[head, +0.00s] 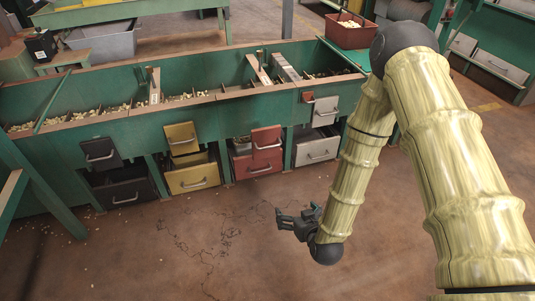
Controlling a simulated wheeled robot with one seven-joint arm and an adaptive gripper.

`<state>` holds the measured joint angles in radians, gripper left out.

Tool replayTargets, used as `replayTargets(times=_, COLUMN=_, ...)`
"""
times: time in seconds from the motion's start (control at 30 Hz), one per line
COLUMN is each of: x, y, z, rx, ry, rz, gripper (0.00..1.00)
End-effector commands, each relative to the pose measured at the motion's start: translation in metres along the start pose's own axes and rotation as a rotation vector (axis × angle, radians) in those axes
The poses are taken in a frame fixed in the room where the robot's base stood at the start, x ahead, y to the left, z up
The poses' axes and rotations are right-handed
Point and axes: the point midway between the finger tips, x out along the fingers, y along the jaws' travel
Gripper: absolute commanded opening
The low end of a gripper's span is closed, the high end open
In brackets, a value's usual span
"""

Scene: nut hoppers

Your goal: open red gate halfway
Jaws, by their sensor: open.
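The red gate (267,136) is a small upright red plate with a pale handle on the front of the green hopper bench (220,112). It sits just above a red drawer (257,163) with its own handle. How far the gate is open is hard to tell from here. My gripper (281,217) is open and empty, its fingers pointing left. It appears in front of the bench, lower in the picture than the red gate and drawer, and clearly apart from them.
A yellow gate (181,137) and black gate (101,152) are left of the red one; a white gate (325,111) is right. Yellow (193,178), black (124,193) and white (317,151) drawers sit below them. The floor (190,245) in front is clear, with a few scattered nuts at left.

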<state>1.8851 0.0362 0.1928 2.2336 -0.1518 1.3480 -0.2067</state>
Motion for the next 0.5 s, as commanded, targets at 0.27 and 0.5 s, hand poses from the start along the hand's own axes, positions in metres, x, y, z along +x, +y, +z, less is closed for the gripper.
replayTargets(times=0.27, x=0.039, y=-0.031, z=-0.126, rx=-0.065, ry=0.442, rz=-0.020, gripper=1.00)
replayTargets(times=0.5, x=0.047, y=-0.036, z=-0.153, rx=-0.073, ry=0.522, rz=-0.019, gripper=1.00)
